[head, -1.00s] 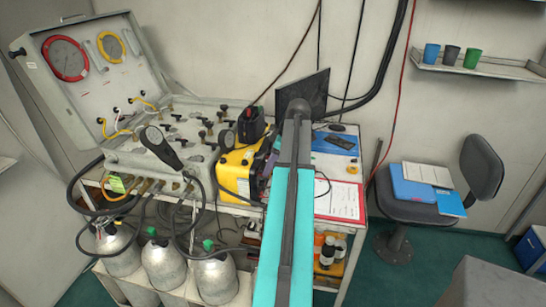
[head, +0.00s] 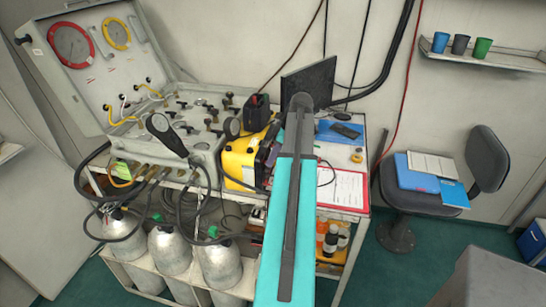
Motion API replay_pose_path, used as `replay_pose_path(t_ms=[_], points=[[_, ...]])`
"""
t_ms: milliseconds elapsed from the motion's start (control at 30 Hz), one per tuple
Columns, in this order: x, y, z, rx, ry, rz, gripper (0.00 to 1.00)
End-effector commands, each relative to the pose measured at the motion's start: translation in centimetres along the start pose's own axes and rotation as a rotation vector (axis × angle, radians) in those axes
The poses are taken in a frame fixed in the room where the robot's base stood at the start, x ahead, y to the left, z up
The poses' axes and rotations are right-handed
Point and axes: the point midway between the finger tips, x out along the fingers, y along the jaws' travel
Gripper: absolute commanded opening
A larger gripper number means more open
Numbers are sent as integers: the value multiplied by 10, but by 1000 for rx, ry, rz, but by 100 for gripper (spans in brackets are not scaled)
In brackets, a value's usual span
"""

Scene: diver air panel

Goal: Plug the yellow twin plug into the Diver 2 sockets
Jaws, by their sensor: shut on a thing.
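The open grey air-panel case (head: 84,92) stands on the bench at the left. A red-rimmed gauge (head: 70,42) and a yellow-rimmed gauge (head: 116,34) are in its lid. Several dark valve knobs and short yellow and white hoses show on the panel. A yellow box (head: 240,162) with a black front stands right of the case, partly behind my arm. My gripper is hidden by my arm, so its jaws do not show. I cannot make out the yellow twin plug or the Diver 2 sockets at this size.
Grey gas cylinders (head: 168,252) with black hoses stand under the bench. A dark screen (head: 309,84), a red-edged clipboard (head: 341,189) and a phone (head: 345,131) are on the bench's right. A chair (head: 486,160) with folders stands further right. The green floor between is clear.

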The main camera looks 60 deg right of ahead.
Motion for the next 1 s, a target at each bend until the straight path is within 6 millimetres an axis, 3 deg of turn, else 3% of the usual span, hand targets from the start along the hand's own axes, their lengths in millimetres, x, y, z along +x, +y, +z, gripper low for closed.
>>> replay_pose_path(t_ms=[33,100,1000], points=[[0,0,0,0,0,-1,9],[0,0,0,0,0,-1,0],[-6,0,14,2,-1,-1,0]])
